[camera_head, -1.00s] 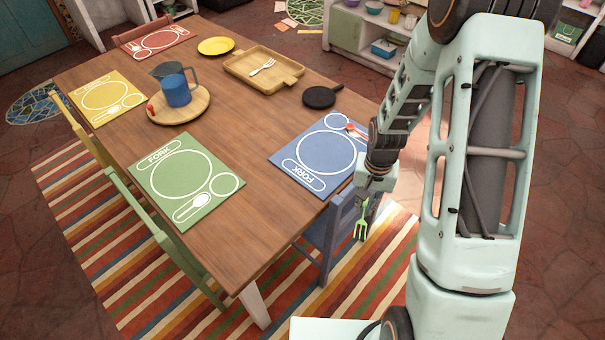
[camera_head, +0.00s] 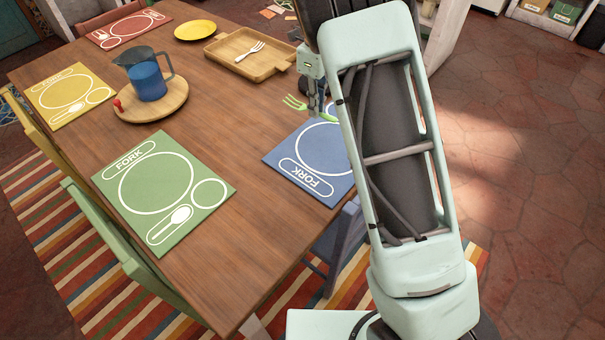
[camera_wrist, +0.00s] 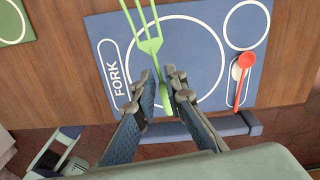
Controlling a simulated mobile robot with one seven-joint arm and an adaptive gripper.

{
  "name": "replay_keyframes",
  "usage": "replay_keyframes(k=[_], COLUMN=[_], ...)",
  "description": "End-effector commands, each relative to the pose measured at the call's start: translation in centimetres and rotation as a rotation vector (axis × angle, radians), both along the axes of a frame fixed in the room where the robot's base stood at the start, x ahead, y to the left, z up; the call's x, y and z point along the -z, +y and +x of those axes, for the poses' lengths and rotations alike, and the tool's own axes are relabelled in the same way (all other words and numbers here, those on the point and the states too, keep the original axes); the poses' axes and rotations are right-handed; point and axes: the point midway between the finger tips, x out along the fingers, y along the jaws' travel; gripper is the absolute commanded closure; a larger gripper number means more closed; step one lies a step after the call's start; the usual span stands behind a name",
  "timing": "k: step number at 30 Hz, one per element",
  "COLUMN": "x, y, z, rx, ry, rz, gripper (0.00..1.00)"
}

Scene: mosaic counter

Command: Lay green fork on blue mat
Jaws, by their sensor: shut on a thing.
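The green fork (camera_head: 296,104) is in my gripper, above the table near the far-left part of the blue mat. In the wrist view the fork (camera_wrist: 151,45) has its tines pointing to the top of the picture. My gripper (camera_wrist: 163,98) is shut on its handle. The blue mat (camera_wrist: 185,55) lies below, with a printed plate circle, a small circle and a FORK outline on the left. In the head view the blue mat (camera_head: 310,160) is partly hidden by my arm. My gripper (camera_head: 318,108) is partly hidden there too.
A wooden tray (camera_head: 224,62) with a pale fork (camera_head: 250,51) and a round board (camera_head: 160,106) with a blue pitcher (camera_head: 148,82) stand farther back. The green mat (camera_head: 190,220) lies nearer. Bare tabletop (camera_head: 235,130) separates them.

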Motion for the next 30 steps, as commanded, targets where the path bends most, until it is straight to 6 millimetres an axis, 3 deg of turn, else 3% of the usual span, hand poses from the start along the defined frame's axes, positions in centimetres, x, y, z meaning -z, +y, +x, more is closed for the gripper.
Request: replay_keyframes(k=[3, 11, 25, 30], x=[-0.5, -0.8, 2.9, 6.2], y=[1.5, 2.2, 1.3, 1.0], z=[0.3, -0.8, -8.9, -11.4], rx=[0.086, 0.149, 0.146, 0.147], ry=[-0.001, 0.002, 0.003, 0.003], rz=[-0.001, 0.0, 0.001, -0.001], gripper=[1.0, 1.0, 1.0, 1.0])
